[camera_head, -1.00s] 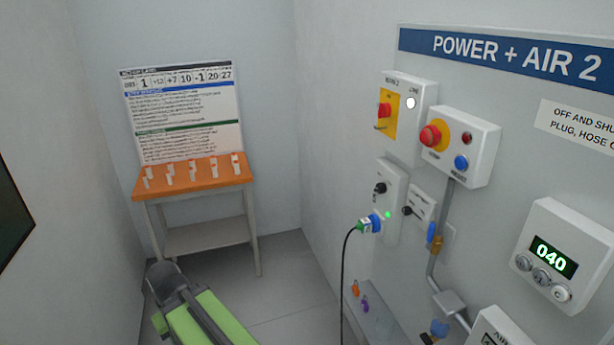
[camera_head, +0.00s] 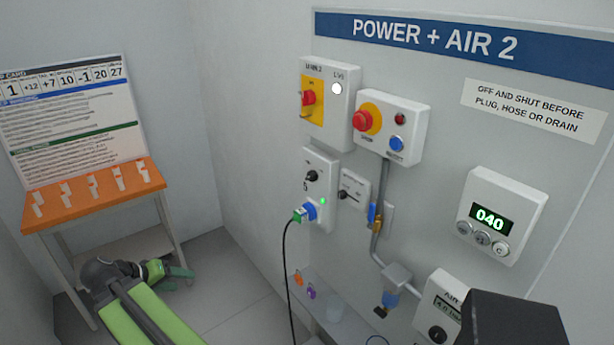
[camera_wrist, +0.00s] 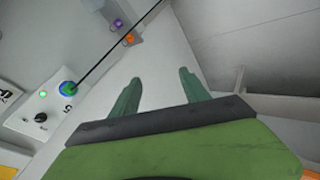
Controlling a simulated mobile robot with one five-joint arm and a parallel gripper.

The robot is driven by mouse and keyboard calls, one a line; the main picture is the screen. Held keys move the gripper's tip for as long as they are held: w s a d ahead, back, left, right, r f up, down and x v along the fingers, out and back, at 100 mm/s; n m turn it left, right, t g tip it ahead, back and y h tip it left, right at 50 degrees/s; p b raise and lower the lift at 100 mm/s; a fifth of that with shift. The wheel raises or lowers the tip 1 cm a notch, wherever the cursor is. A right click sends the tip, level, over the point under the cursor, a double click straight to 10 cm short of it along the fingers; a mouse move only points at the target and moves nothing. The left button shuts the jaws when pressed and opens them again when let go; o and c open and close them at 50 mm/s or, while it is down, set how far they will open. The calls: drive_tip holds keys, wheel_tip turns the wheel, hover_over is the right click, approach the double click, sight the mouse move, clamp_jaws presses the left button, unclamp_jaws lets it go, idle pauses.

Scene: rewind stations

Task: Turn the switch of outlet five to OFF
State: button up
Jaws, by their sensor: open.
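The outlet five box (camera_head: 329,190) is a white box on the right wall, with a mark like a 5. Its switch is a black knob (camera_head: 311,176); its exact setting is too small to read. A green light (camera_head: 323,201) glows on the box. A blue and green plug (camera_head: 305,212) with a black cable sits in its socket. The wrist view shows the knob (camera_wrist: 41,117), plug (camera_wrist: 69,88) and light (camera_wrist: 43,94) at the left. My gripper (camera_head: 172,270) is low, left of the box. Its fingers (camera_wrist: 160,90) are open, empty and apart from the box.
A red and yellow main switch (camera_head: 311,98) and a red stop button box (camera_head: 391,127) are above. A small switch (camera_head: 350,191), pipe and gauge (camera_head: 489,218) are to the right. The cable hangs below the plug. An orange table (camera_head: 95,196) stands left. The floor between is clear.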

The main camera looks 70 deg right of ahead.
drive_tip(key=s+d+r+m+g+h, duration=0.25)
drive_tip(key=s+d+r, duration=0.25)
drive_tip(key=d, duration=0.3)
drive_tip(key=s+d+r+m+g+h, duration=0.2)
drive_tip(key=s+d+r+m, duration=0.25)
drive_tip(key=d+r, duration=0.2)
drive_tip(key=m+g+h, duration=0.2)
drive_tip(key=m+g, duration=0.1)
approach(308, 179)
drive_tip(key=x, duration=0.9)
drive_tip(key=shift+s+d+p, duration=0.1)
drive_tip(key=shift+d+p, duration=0.15)
drive_tip(key=shift+p, duration=0.1)
drive_tip(key=shift+c, duration=0.2)
